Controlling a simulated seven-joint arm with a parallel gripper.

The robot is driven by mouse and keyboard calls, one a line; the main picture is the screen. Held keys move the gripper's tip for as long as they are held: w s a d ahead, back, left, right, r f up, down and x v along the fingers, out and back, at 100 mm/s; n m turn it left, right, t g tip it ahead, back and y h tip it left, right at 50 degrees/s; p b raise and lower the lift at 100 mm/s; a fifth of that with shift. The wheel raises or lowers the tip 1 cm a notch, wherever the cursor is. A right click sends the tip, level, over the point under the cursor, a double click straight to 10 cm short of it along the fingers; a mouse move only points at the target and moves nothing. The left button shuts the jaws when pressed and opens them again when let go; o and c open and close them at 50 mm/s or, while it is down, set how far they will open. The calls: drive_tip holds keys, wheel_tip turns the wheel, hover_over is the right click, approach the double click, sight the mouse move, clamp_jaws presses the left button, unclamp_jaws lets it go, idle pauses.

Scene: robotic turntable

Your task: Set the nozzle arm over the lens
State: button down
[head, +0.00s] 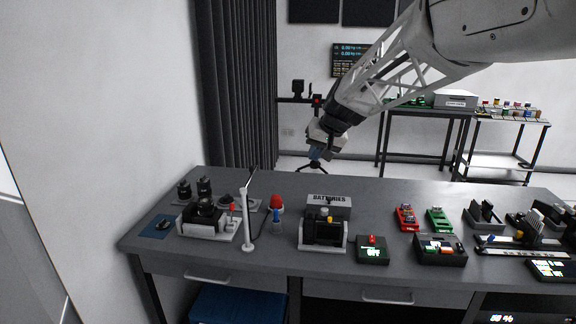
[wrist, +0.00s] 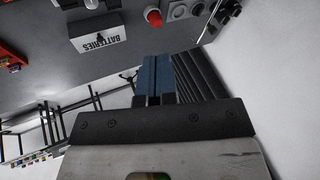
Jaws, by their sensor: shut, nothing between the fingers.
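A white-based station (head: 190,234) stands at the left of the table and bears a black round lens-like part (head: 206,206). A small red-topped part (head: 232,208) sits at its right side. A thin white post (head: 246,220) with a dark slanted tip rises just right of the station. I cannot tell for sure which of these is the nozzle arm. My gripper (head: 315,154) is high above the table's back edge, to the right of the station and apart from everything. In the wrist view its blue fingers (wrist: 158,78) are together and empty.
Further right are red and green toy cars (head: 407,217) and several small devices. The table's back strip is mostly clear.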

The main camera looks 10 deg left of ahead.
drive_tip(key=w+a+f+y, duration=0.1)
drive_tip(key=w+a+f, duration=0.1)
drive_tip(key=w+a, duration=0.7)
drive_tip(key=shift+w+a+f+n, duration=0.3)
drive_tip(key=shift+w+a, duration=0.1)
drive_tip(key=shift+w, duration=0.4)
approach(251, 177)
drive_tip(key=w+a+f, duration=0.2)
drive_tip(key=w+f, duration=0.2)
drive_tip(key=shift+w, duration=0.35)
drive_tip(key=shift+a+f+y, duration=0.1)
drive_tip(key=shift+y, duration=0.2)
